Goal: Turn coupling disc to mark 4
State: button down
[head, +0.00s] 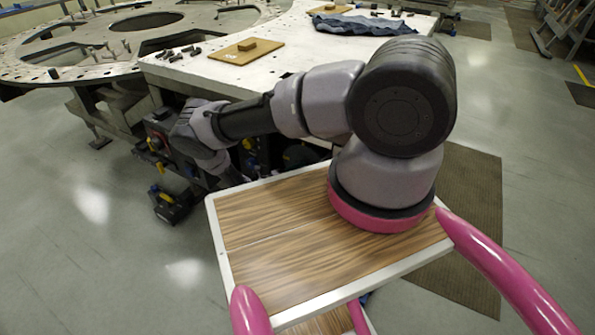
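A large round metal plate (75,52) with cut-out openings and small pegs lies at the upper left. A dark round opening or disc (146,21) shows near its back. I cannot tell which part is the coupling disc, and no numbered mark is readable. My arm reaches left, with its wrist low in front of the white table and clear of the plate. The dark shapes at the wrist's end (165,150) blend with dark gear under the table. I cannot make out the fingers or anything held.
A white table (290,52) adjoins the plate. It bears dark bolts (180,53), a brown board with a block (246,50) and a blue cloth (365,24). Dark gear with yellow parts (172,205) stands by the table's legs. Open floor (90,240) lies at left.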

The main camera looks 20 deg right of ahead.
jog(key=shift+a+n, duration=0.1)
jog(key=shift+n, duration=0.2)
jog(key=shift+c, duration=0.9)
grip_release()
jog(key=f+v, duration=0.1)
jog(key=v, duration=0.9)
jog(key=shift+a+r, duration=0.35)
jog(key=shift+r, duration=0.05)
jog(key=shift+s+a, duration=0.1)
